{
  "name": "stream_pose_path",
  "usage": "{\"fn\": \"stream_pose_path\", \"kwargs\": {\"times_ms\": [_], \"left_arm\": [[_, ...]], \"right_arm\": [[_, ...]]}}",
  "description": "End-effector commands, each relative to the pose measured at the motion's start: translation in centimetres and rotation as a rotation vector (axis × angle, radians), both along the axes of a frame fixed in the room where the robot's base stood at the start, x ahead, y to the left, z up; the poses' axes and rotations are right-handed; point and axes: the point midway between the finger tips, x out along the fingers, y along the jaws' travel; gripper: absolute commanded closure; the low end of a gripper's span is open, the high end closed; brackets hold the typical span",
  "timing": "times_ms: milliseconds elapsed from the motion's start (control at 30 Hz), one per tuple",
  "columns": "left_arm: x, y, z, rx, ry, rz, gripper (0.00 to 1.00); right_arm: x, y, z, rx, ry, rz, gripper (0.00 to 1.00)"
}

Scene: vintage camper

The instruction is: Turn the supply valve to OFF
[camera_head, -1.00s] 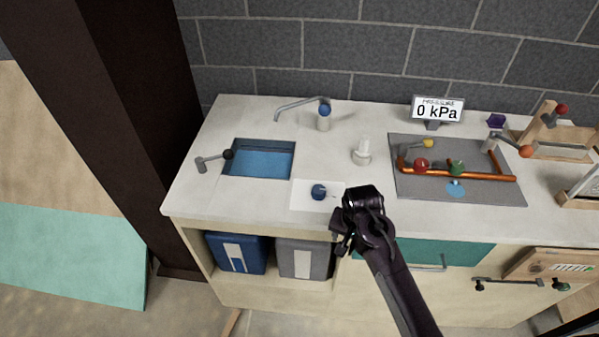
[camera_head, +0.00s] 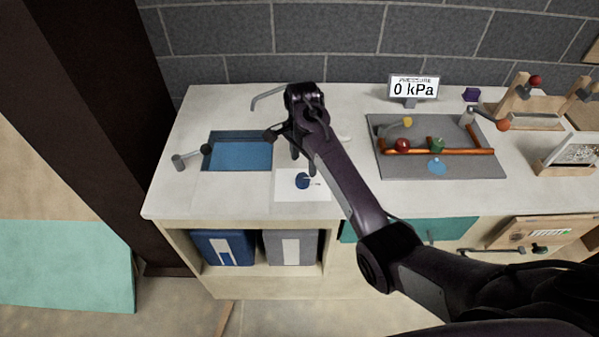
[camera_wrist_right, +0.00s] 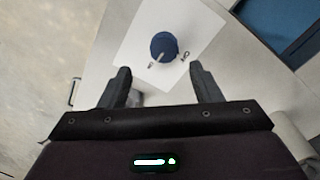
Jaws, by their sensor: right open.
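A round blue knob (camera_head: 302,181) sits on a white plate (camera_head: 288,194) on the counter, in front of the sink's right end. In the right wrist view the knob (camera_wrist_right: 164,46) has a pale pointer line, with small dark marks beside it that are too small to read. My right gripper (camera_head: 283,146) is over the counter behind the knob, between it and the faucet. In the right wrist view my open fingers (camera_wrist_right: 160,72) point toward the knob, with nothing between them. My left gripper is not in view.
A grey panel (camera_head: 480,166) with orange pipes and coloured valve knobs is to the right. A display (camera_head: 413,89) behind it reads 0 kPa. My right arm crosses the counter.

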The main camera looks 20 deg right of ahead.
Motion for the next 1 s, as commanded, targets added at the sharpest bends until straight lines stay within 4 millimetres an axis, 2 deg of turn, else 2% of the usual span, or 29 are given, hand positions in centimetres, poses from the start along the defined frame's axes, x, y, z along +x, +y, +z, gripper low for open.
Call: {"fn": "stream_pose_path", "kwargs": {"times_ms": [67,167,600,767,1000], "left_arm": [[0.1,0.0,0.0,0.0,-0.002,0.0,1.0],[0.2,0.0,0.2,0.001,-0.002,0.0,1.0],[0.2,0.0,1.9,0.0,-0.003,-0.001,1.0],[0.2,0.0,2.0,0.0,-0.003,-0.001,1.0],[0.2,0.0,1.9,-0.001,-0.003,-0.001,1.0]], "right_arm": [[0.6,0.2,0.7,-0.001,0.011,-0.037,0.42],[0.7,0.2,0.6,-0.003,0.018,-0.057,0.42],[0.4,0.1,-5.7,-0.003,0.018,-0.056,0.42],[0.3,0.1,-6.8,-0.002,0.016,-0.055,0.42],[0.4,0.1,-6.9,-0.002,0.015,-0.055,0.42]]}}
